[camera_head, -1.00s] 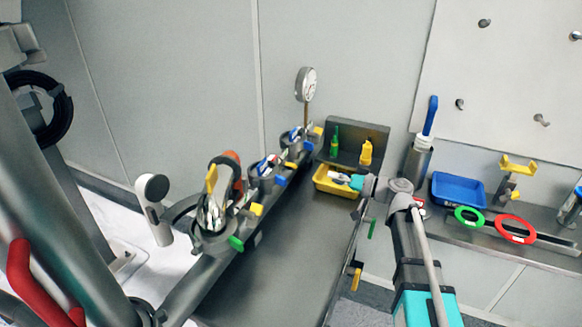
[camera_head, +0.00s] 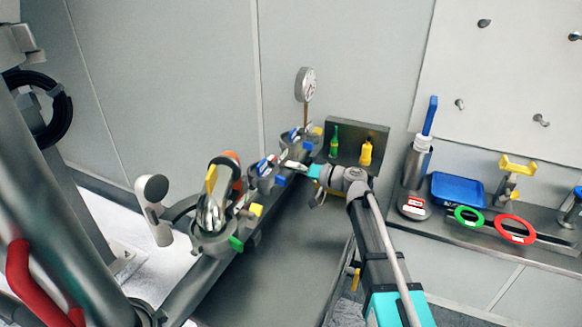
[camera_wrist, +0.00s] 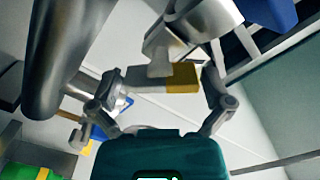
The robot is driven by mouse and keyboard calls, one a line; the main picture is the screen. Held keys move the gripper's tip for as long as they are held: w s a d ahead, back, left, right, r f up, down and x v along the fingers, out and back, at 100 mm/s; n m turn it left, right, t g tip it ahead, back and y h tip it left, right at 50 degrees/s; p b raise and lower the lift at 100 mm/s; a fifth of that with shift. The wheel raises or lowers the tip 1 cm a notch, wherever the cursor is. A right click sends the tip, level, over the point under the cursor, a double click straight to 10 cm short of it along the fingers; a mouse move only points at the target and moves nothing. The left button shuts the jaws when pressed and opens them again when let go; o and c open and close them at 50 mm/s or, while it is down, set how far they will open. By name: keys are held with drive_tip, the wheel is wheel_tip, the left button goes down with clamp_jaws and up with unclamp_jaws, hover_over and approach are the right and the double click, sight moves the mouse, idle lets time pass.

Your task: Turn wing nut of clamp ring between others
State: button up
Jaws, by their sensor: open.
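Three clamp rings stand in a row along the bench, and the middle clamp ring (camera_head: 262,182) sits between the near and far ones. It carries a blue-ended wing nut (camera_head: 281,180). My gripper (camera_head: 291,165) is at the right side of this middle ring and covers that spot in the head view. In the wrist view a grey wing nut with a yellow end (camera_wrist: 183,77) lies crosswise between the open fingers of my gripper (camera_wrist: 160,84). Its yellow end is close to the right finger; I cannot tell whether they touch.
The near clamp ring (camera_head: 215,240) has yellow and green wing nuts. A dial gauge (camera_head: 306,85) stands behind the far ring. Green (camera_head: 334,140) and yellow (camera_head: 366,152) bottles stand at the back. A blue tray (camera_head: 458,188) is on the right counter.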

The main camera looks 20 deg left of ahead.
drive_tip(key=shift+a, duration=0.55)
drive_tip(key=c, duration=0.9)
